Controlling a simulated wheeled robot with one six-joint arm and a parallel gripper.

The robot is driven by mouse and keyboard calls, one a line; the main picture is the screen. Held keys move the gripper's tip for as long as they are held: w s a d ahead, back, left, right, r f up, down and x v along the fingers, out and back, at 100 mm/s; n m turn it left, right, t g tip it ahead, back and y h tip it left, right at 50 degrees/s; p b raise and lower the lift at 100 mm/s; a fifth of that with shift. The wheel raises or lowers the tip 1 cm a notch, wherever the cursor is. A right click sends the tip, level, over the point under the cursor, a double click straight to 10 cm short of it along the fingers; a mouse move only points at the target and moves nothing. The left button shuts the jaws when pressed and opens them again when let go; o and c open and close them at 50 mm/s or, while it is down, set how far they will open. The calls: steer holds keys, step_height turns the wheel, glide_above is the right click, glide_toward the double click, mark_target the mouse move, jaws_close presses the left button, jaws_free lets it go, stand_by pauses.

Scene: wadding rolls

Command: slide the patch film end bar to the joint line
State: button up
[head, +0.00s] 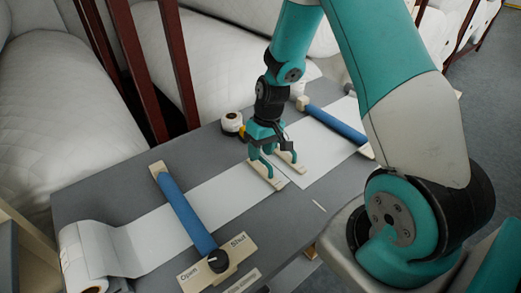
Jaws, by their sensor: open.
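A white film strip (225,202) runs from a roll (88,252) at the table's left toward the middle. A pale end bar (266,177) lies across its right end. A second white strip (325,152) lies to the right, with another pale bar (293,162) close to its left end. A narrow dark gap shows between the strips. My gripper (281,168) points down over this place with its jaws open, one finger by each pale bar. I cannot tell whether the fingers touch the bars. The fingers hide part of both bars.
A blue bar (185,214) crosses the left strip near a board marked Open and Shut (234,257). Another blue bar (335,125) crosses the right strip. A short white mark (319,206) is on the grey table (90,201).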

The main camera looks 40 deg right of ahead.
steer(key=shift+a, duration=0.1)
steer(key=d+r+b, duration=0.2)
steer(key=d+r, duration=0.1)
steer(key=r, duration=1.4)
steer(key=shift+d, duration=0.2)
steer(key=s+a+r+n+y, duration=0.1)
steer(key=s+a+r+n, duration=0.1)
steer(key=s+a, duration=0.8)
steer(key=s+a+r+n+y, duration=0.1)
steer(key=s+a+r+n, duration=0.2)
steer(key=s+a, duration=0.7)
steer(key=shift+s+a+n, duration=0.4)
steer(key=shift+a+n, duration=0.35)
steer(key=shift+n, duration=0.15)
steer(key=shift+o, duration=0.2)
stand_by(0.7)
